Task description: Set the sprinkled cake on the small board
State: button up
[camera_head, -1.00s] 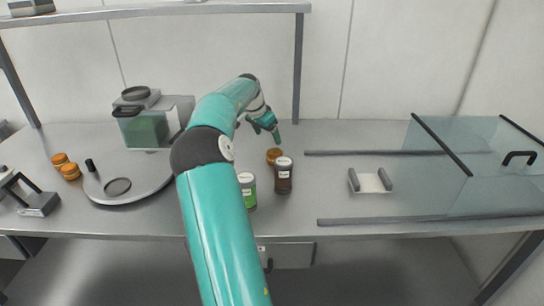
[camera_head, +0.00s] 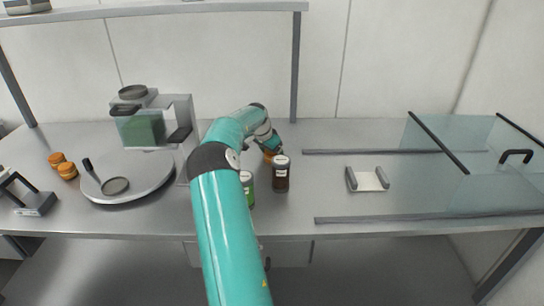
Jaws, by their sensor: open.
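A small round orange-brown cake (camera_head: 268,158) stands behind the dark jar, partly hidden by my gripper and the jars; I cannot make out sprinkles on it. My gripper (camera_head: 273,147) is low at this cake, pointing down, its fingers partly hidden; it is open. I cannot tell whether the fingers touch the cake. A small white board (camera_head: 367,181) with grey bars at its two sides lies empty on the counter at right. Two similar orange-brown cakes, a far one (camera_head: 57,159) and a near one (camera_head: 68,171), sit at the left.
A dark-brown jar (camera_head: 281,174) and a green jar (camera_head: 247,188) stand in front of my gripper. A round grey plate (camera_head: 145,183) with a dark-handled tool and a grey machine (camera_head: 180,112) are at left. Glass panels (camera_head: 480,160) and rails bound the right. Counter around the board is clear.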

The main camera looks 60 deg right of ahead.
jog(key=c, duration=0.8)
jog(key=shift+o, duration=0.2)
jog(key=shift+r, duration=0.1)
